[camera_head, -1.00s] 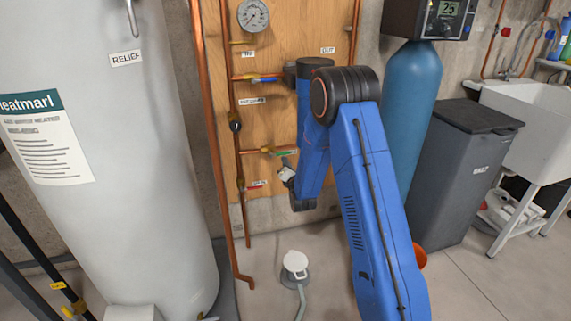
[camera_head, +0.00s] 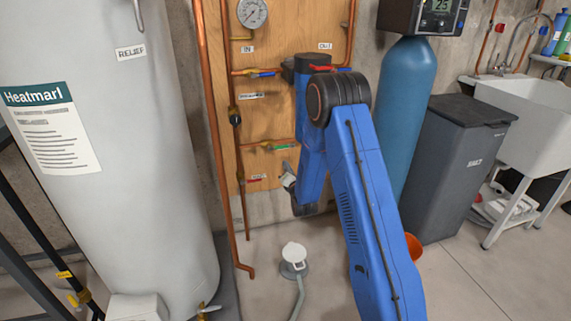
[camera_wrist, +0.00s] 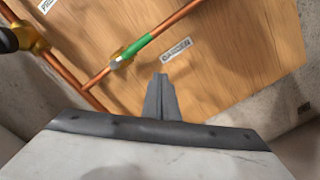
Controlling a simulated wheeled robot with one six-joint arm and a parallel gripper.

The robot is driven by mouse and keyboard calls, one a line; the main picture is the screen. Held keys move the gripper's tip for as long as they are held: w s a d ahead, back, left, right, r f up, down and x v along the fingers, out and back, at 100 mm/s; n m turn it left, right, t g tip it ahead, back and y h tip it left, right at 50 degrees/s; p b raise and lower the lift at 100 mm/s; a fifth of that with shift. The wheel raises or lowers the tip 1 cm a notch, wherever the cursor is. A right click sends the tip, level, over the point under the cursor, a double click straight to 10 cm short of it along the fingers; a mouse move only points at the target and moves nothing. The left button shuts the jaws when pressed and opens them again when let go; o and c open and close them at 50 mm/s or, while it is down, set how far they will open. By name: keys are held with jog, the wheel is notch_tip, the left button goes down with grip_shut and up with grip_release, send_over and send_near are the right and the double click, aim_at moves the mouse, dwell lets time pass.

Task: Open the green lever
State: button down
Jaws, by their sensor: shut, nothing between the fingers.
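The green lever (camera_wrist: 138,47) shows in the wrist view at the upper left of centre. It lies along the copper pipe, on a brass valve body (camera_wrist: 118,58). A label reading GARDEN (camera_wrist: 176,50) is on the board just right of it. In the head view the green lever (camera_head: 282,147) is small, left of my arm. My gripper (camera_wrist: 161,76) is shut and empty, with its fingertips below and right of the lever and apart from it. In the head view my gripper (camera_head: 286,168) is partly hidden and sits just below the lever.
A wooden board (camera_head: 272,110) carries copper pipes, a gauge (camera_head: 252,13), and blue (camera_head: 264,73) and red (camera_head: 322,67) levers. A large white tank (camera_head: 110,200) stands left. A blue cylinder (camera_head: 411,95) and grey bin (camera_head: 455,170) stand right. A floor drain (camera_head: 293,258) with a hose lies below.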

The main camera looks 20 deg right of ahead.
jog(key=s, duration=0.7)
jog(key=shift+s+f, duration=0.25)
jog(key=s+a+r+m+g, duration=0.1)
jog(key=s+r+m+g, duration=0.5)
jog(key=s+r+m, duration=0.75)
jog(key=s+r+m+g, duration=0.2)
jog(key=s+m, duration=0.2)
jog(key=s, duration=0.9)
jog(key=s+r+m+g, duration=0.3)
jog(key=s+m, duration=0.2)
jog(key=s, duration=0.8)
jog(key=s+r+m+g, duration=0.2)
jog(key=s+m, duration=0.2)
jog(key=s, duration=0.9)
jog(key=shift+s+a+r+g+y, duration=0.2)
jog(key=shift+s+r+g+y, duration=0.1)
jog(key=shift+s, duration=0.1)
jog(key=shift+m, duration=0.25)
